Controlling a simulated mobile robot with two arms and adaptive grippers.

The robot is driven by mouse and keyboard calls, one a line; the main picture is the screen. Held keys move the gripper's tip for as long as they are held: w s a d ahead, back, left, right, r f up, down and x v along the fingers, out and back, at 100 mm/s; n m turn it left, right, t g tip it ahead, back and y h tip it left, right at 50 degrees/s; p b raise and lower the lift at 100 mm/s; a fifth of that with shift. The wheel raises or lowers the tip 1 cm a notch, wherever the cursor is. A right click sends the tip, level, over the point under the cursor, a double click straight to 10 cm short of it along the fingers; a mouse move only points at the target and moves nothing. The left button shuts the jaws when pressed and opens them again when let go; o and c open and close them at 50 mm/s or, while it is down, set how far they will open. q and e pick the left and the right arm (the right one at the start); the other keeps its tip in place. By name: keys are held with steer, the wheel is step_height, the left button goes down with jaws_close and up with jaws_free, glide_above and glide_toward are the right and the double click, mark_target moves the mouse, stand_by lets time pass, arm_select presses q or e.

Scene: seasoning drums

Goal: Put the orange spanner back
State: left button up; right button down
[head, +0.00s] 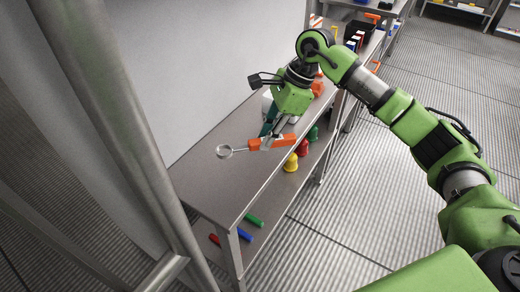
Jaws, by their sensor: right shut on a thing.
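The orange spanner (257,143) has an orange handle and a silver ring end that points left. My right gripper (273,137) is shut on its handle. The spanner is over the grey metal workbench (213,178), and I cannot tell whether it touches the top. The fingers hide part of the handle. My left gripper is not in view.
On the lower shelf are a yellow piece (291,163), a red piece (303,147) and a green piece (313,133). Green (254,221), blue (245,235) and red (214,239) rods lie nearer. The near bench top is bare. A metal post (110,110) stands at left.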

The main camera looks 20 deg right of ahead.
steer(key=w+f, duration=0.1)
steer(key=w+f+b, duration=0.1)
steer(key=f, duration=0.1)
steer(key=shift+w+a+f, duration=0.1)
steer(key=shift+w+a, duration=0.1)
steer(key=shift+w, duration=0.1)
steer(key=shift+w+a+f+b, duration=0.1)
steer(key=shift+w+f+b, duration=0.2)
steer(key=shift+f, duration=0.2)
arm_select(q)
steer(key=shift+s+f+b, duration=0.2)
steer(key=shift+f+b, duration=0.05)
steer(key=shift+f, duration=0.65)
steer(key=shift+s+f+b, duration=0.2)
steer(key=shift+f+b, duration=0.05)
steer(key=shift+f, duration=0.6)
arm_select(e)
steer(key=shift+f, duration=1.35)
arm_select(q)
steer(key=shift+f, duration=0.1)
arm_select(e)
steer(key=shift+s, duration=0.1)
steer(key=c, duration=1.9)
jaws_free()
steer(key=shift+f, duration=0.1)
